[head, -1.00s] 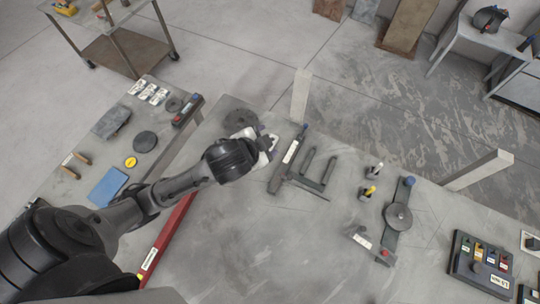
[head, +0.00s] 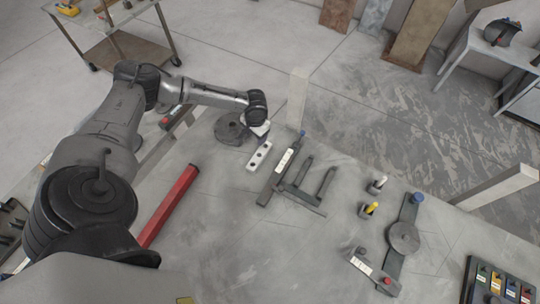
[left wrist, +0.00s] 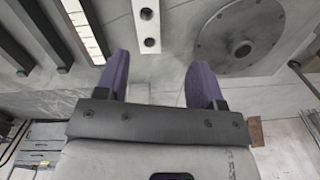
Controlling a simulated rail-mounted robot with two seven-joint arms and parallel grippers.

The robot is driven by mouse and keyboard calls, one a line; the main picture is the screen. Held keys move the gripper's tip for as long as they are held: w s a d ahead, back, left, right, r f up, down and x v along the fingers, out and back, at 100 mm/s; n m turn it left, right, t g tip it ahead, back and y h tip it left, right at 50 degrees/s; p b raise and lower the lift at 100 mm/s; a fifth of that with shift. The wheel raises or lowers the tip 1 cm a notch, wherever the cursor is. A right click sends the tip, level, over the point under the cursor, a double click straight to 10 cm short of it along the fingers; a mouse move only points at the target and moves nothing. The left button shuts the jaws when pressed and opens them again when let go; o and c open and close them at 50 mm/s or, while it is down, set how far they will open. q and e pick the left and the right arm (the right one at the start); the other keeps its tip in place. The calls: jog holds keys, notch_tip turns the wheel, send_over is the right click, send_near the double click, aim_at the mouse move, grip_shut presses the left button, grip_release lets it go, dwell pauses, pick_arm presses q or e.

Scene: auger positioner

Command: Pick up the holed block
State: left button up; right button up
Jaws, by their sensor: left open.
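The holed block (head: 259,156) is a pale, narrow bar with a row of dark round holes. It lies on the grey table beside a round grey disc. In the left wrist view the block (left wrist: 147,25) stands out ahead of the fingers, its near end roughly between their lines. My left gripper (head: 262,131) is just beyond the block's far end in the head view, and its fingers are hard to make out there. In the left wrist view the gripper (left wrist: 160,68) shows two purple fingers spread apart with nothing between them. My right gripper is not in view.
The grey disc (head: 231,129) lies left of the block. A dark bar with a white label (head: 284,160) and a forked grey fixture (head: 310,183) lie close on its right. A red bar (head: 168,206) lies nearer. The table's middle front is clear.

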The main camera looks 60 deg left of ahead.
pick_arm(q)
jog(key=n, duration=0.1)
jog(key=n+b, duration=0.1)
send_over(258, 155)
jog(key=f, duration=0.8)
jog(key=shift+s+d, duration=0.1)
jog(key=shift+d, duration=0.3)
jog(key=shift+f+b, duration=0.35)
jog(key=shift+f, duration=2.6)
jog(key=shift+c, duration=0.2)
jog(key=c, duration=0.4)
grip_shut()
